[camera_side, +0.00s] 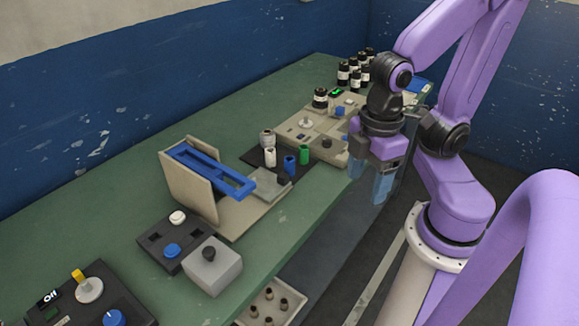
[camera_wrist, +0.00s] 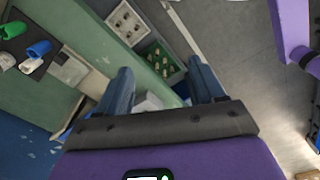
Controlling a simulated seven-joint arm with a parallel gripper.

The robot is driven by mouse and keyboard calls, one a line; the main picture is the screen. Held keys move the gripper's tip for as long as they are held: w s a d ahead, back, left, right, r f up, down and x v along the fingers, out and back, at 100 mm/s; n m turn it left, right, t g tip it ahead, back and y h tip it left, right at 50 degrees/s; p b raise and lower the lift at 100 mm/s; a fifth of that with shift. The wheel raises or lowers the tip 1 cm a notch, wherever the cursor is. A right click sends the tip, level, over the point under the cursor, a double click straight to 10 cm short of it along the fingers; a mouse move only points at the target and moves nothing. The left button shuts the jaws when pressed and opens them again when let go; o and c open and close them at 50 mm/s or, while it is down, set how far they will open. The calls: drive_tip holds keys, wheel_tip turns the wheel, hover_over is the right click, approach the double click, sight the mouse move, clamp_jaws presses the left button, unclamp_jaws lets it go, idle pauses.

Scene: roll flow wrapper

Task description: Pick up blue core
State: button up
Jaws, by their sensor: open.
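The blue core (camera_side: 290,164) is a small blue cylinder standing on a dark plate on the green bench. A green core (camera_side: 304,154) stands just right of it, with white and grey ones to its left. In the wrist view the blue core (camera_wrist: 38,49) is at the upper left, near the green one (camera_wrist: 13,30). My gripper (camera_side: 381,190) hangs to the right of the cores, past the bench's front edge, fingers pointing down. It is open and empty, with its two blue-grey fingers apart in the wrist view (camera_wrist: 160,82).
A beige stand with a blue frame (camera_side: 210,170) is left of the cores. A beige control panel (camera_side: 315,130) with knobs lies behind them. Black bottles (camera_side: 356,72) stand at the far end. Crates (camera_wrist: 160,63) sit below the bench edge. A control box (camera_side: 90,295) is at the near left.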

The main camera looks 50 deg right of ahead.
drive_tip(key=w+m, duration=0.8)
drive_tip(key=w, duration=0.2)
drive_tip(key=m, duration=2.1)
hover_over(289, 165)
drive_tip(key=w, duration=0.1)
wheel_tip(289, 165, down, 6)
drive_tip(key=f, duration=0.7)
drive_tip(key=d+f, duration=0.1)
drive_tip(key=f, duration=0.3)
drive_tip(key=shift+f, duration=2.95)
drive_tip(key=shift+s, duration=0.1)
drive_tip(key=c, duration=1.1)
